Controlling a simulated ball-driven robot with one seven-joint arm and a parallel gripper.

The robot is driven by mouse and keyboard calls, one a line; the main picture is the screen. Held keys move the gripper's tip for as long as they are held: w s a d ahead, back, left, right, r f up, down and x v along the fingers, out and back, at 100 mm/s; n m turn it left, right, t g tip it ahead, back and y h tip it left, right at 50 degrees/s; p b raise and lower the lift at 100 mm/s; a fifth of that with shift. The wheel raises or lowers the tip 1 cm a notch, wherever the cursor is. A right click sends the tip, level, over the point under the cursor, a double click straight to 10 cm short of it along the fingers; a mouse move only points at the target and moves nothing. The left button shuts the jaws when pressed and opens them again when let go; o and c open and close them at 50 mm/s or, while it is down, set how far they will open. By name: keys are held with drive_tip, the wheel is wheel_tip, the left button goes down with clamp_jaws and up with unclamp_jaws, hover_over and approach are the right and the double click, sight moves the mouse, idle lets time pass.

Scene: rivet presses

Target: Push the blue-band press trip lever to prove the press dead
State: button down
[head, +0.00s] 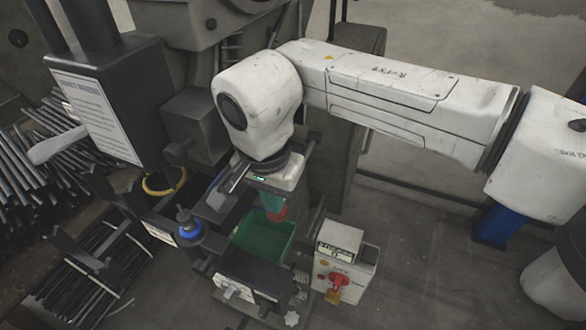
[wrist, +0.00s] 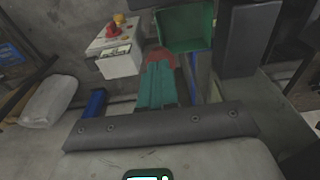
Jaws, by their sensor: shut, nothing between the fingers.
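My gripper (head: 276,210) points down above the green bin at the press front, its teal fingers shut together with red tips and nothing between them. In the wrist view the closed fingers (wrist: 158,62) reach toward the green bin. A blue collared fitting (head: 189,226) stands on the dark press bed left of my gripper. A lever with a pale grip (head: 58,146) sticks out at the far left, apart from my gripper. I cannot tell for sure which lever is the blue-band press's trip lever.
The green bin (head: 262,240) sits below my gripper. A white switch box (head: 344,268) with a red rotary switch and yellow padlock stands to its right. A dark press housing with a notice plate (head: 97,113) and racks of metal rods (head: 88,262) fill the left. Open floor lies right.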

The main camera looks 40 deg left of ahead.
drive_tip(key=shift+f+b, duration=0.3)
drive_tip(key=shift+f, duration=0.7)
drive_tip(key=shift+f+b, duration=0.5)
drive_tip(key=shift+f, duration=0.4)
